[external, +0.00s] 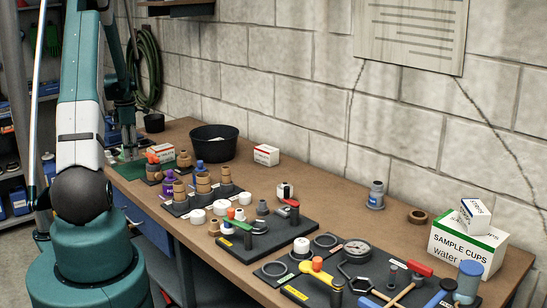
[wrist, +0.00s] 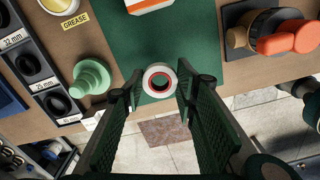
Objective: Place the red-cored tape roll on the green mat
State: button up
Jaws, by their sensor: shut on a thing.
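The tape roll (wrist: 149,74), white with a red core ring, sits between the fingertips of my gripper (wrist: 158,88) in the wrist view. My gripper is shut on it. The green mat (wrist: 185,55) lies under and behind the roll in that view, and the roll overlaps the mat's near part. I cannot tell whether the roll touches the mat. In the external view my gripper (external: 124,143) is over the far left end of the bench, above the green mat (external: 128,168). The roll cannot be made out there.
A white and orange box (wrist: 148,4) is at the mat's far edge. A valve with an orange handle (wrist: 290,38) stands to the right. A pale green stepped part (wrist: 92,77) and a dark socket tray (wrist: 38,68) are to the left. The bench edge lies just below the roll.

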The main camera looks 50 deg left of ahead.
aim_at(133, 168)
jog(key=shift+f, duration=1.85)
jog(key=shift+f, duration=0.2)
jog(key=o, duration=0.7)
jog(key=shift+c, duration=0.2)
jog(key=shift+r, duration=0.25)
notch_tip(133, 168, up, 12)
jog(key=shift+d, duration=0.1)
